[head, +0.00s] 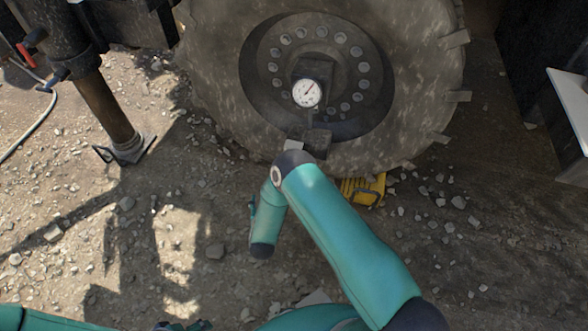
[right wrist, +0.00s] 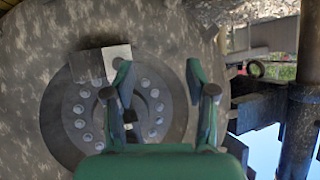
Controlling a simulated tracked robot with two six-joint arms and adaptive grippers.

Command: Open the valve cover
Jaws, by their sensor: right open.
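A large muddy wheel (head: 215,60) stands ahead, with a ring of bolts round its hub. A round white gauge (head: 307,93) sits on a dark block at the hub. Just below it is a small dark box (head: 317,139) with a pale face, probably the valve cover; I cannot tell if it is shut. The right wrist view is upside down and shows this box (right wrist: 116,60) beyond the left finger. My right gripper (right wrist: 158,72) is open and empty, facing the wheel. Parts of what seems my left gripper (head: 183,326) show at the bottom edge; its jaws are unclear.
A yellow chock (head: 362,189) lies under the wheel's lower right. A brown support leg (head: 108,112) on a foot plate stands at left, near a pale hose (head: 33,130). A pale-topped structure (head: 572,105) is at right. Stones cover the open ground in front.

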